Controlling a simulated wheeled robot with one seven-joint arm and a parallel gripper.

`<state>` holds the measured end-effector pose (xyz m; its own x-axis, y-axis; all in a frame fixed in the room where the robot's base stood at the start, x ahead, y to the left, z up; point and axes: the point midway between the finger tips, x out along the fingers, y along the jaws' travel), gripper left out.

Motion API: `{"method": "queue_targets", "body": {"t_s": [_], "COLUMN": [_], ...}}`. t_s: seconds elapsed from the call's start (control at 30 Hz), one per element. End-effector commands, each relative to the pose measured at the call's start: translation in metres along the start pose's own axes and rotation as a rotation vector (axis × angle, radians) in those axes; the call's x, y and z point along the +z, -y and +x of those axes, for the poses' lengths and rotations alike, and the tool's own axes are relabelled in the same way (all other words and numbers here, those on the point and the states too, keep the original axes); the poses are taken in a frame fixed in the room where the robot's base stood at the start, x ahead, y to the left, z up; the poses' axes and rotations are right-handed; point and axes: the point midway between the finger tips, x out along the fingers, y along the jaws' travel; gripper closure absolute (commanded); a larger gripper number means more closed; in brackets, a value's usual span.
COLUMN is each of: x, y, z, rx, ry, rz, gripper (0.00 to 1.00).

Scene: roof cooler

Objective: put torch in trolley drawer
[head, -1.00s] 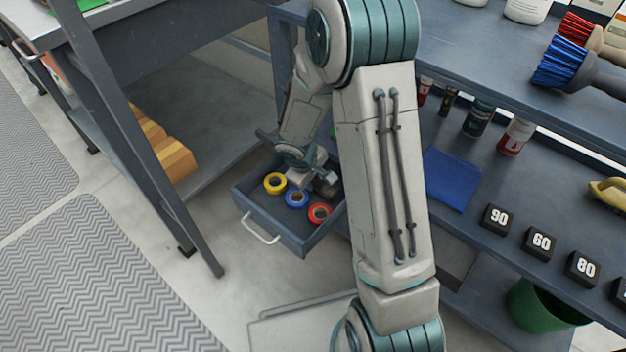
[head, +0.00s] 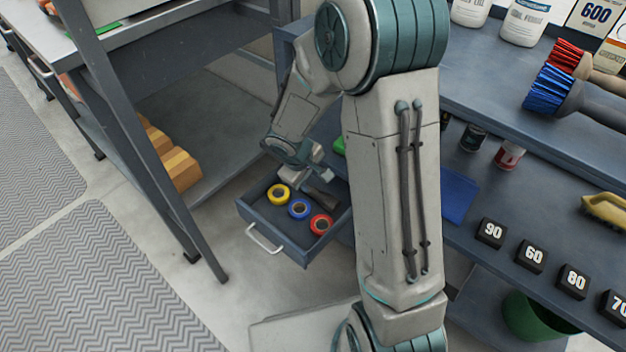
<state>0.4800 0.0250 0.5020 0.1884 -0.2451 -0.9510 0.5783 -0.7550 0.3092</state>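The trolley drawer (head: 272,238) is pulled open at the lower middle of the head view, with its pale handle facing front left. A dark, long object (head: 322,198) lies in it beside the tape rolls, below my gripper; it may be the torch, but it is small and partly hidden. My gripper (head: 322,180) is just above the back part of the drawer, pointing down and to the right. Its fingertips are too small and overlapped to show whether they are apart. I see no clear torch elsewhere.
Yellow (head: 279,194), blue (head: 299,208) and red (head: 321,224) tape rolls lie in the drawer. A workbench leg (head: 165,170) stands left. Right are shelves with brushes (head: 556,90), a blue cloth (head: 459,197) and numbered black blocks (head: 531,256). A green bin (head: 535,315) stands below.

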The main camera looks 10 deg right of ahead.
Motion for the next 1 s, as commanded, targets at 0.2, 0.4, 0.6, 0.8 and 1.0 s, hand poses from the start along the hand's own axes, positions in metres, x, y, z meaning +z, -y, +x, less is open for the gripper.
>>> {"method": "queue_targets", "body": {"t_s": [0.2, 0.4, 0.6, 0.8, 1.0], "x": [0.0, 0.015, 0.067, 0.119, 0.149], "y": [0.0, -0.007, -0.015, 0.002, 0.026], "z": [-0.03, -0.051, -0.103, -0.151, -0.18], "rx": [0.001, 0.007, -0.014, -0.106, -0.219], "ry": [-0.001, 0.013, 0.045, 0.046, 0.019], "rz": [-0.001, 0.057, 0.256, 0.467, 0.602], "gripper": [0.66, 0.66, 0.66, 0.66, 0.66]}}
